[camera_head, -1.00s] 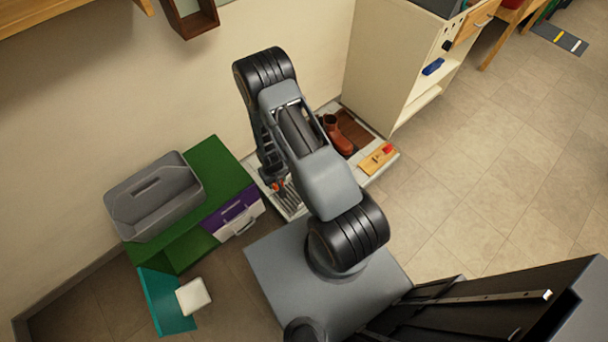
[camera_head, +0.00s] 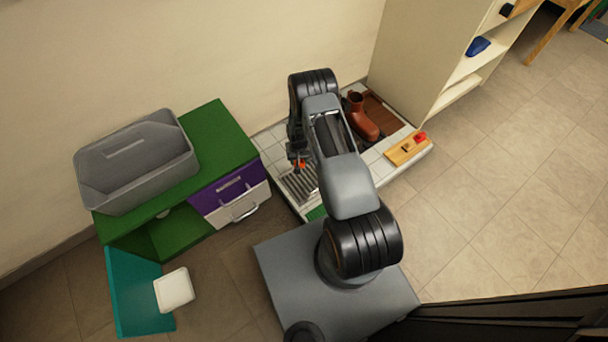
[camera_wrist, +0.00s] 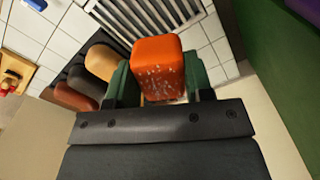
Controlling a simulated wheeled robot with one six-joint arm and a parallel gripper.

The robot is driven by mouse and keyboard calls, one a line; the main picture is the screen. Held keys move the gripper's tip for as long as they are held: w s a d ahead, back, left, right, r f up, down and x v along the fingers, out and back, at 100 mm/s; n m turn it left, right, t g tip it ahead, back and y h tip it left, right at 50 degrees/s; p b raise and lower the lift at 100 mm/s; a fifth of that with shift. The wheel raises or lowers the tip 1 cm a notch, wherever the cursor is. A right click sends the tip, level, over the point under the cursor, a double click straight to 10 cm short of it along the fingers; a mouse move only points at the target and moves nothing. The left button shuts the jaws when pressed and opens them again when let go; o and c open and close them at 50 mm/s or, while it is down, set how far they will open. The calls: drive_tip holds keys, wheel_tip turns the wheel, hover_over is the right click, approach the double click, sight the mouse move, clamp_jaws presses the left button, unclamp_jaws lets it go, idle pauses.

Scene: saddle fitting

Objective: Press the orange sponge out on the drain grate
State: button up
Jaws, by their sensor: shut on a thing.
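The orange sponge (camera_wrist: 160,68) is a block with pale specks on its near face. My gripper (camera_wrist: 158,85) is shut on it, with a green finger on each side. The drain grate (camera_wrist: 150,18) shows its metal slats just beyond the sponge in the wrist view. In the head view the grate (camera_head: 299,186) lies in a white tiled floor section, and a bit of the orange sponge (camera_head: 301,163) shows at my gripper by its far side. Whether the sponge touches the grate cannot be told.
Tan, dark and reddish-brown rounded items (camera_wrist: 101,62) sit left of the sponge in the wrist view. A brown boot (camera_head: 362,117) and a wooden board (camera_head: 407,149) with a red item lie right of the grate. A green cabinet (camera_head: 223,140) bearing a grey bin (camera_head: 135,163) stands left.

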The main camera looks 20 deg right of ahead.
drive_tip(key=m+b, duration=0.1)
drive_tip(key=b, duration=1)
hover_over(305, 177)
wheel_tip(305, 177, down, 14)
drive_tip(key=shift+a+f+b, duration=0.15)
drive_tip(key=shift+f+b, duration=1.65)
drive_tip(key=shift+f, duration=1.15)
drive_tip(key=shift+f, duration=0.65)
drive_tip(key=shift+r, duration=0.15)
wheel_tip(305, 177, up, 7)
drive_tip(key=p, duration=0.4)
drive_tip(key=shift+w, duration=0.1)
